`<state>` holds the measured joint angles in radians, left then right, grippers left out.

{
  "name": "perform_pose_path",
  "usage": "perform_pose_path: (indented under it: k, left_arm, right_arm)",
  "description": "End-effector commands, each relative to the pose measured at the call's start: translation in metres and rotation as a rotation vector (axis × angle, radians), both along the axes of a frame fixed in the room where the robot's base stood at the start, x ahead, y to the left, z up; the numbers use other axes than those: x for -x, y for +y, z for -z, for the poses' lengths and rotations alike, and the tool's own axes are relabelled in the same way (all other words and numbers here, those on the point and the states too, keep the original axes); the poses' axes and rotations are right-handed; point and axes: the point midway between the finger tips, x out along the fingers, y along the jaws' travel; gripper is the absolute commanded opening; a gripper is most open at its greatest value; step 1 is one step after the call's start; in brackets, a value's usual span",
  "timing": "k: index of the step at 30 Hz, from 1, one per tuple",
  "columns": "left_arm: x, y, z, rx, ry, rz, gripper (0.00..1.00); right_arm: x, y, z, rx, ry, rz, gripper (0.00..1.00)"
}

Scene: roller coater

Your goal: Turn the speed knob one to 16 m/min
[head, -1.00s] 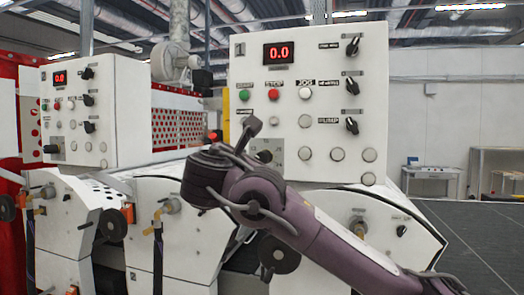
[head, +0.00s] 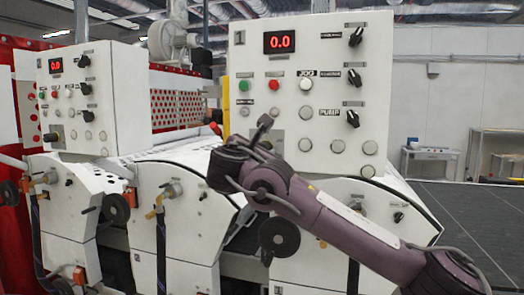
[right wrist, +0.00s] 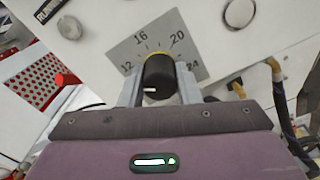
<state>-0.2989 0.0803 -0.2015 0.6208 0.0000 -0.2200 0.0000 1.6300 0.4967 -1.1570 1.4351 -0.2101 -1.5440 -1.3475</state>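The black speed knob (right wrist: 159,74) shows in the right wrist view on a grey dial plate (right wrist: 125,48) marked 12, 16, 20 and 24. A white line is on the knob's near lower left side. My right gripper (right wrist: 160,84) has one finger on each side of the knob, close against it, and looks shut on it. In the head view my right gripper (head: 259,135) is at the lower left of panel 1 (head: 375,75) and hides the knob. My left gripper is not in view.
A second panel (head: 125,95), also showing 0.0, stands at the left. Buttons (head: 306,83) and selector knobs (head: 355,77) sit above and right of my right gripper. Machine covers with a black handwheel (head: 279,236) lie below.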

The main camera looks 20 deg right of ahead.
Motion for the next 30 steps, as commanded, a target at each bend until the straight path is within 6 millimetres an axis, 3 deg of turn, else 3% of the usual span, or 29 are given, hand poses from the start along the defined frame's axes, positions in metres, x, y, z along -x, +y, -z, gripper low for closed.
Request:
perform_pose_path:
  k: [3, 11, 30]
  left_arm:
    - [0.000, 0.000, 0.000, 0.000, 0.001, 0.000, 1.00]
    - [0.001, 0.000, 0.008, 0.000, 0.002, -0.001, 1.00]
    - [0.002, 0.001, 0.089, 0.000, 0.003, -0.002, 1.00]
  right_arm:
    - [0.000, 0.000, 0.000, 0.000, 0.000, 0.000, 0.07]
    - [0.000, 0.000, 0.002, -0.022, -0.015, 0.000, 0.07]
    - [0.000, 0.001, 0.005, -0.423, -0.286, -0.001, 0.07]
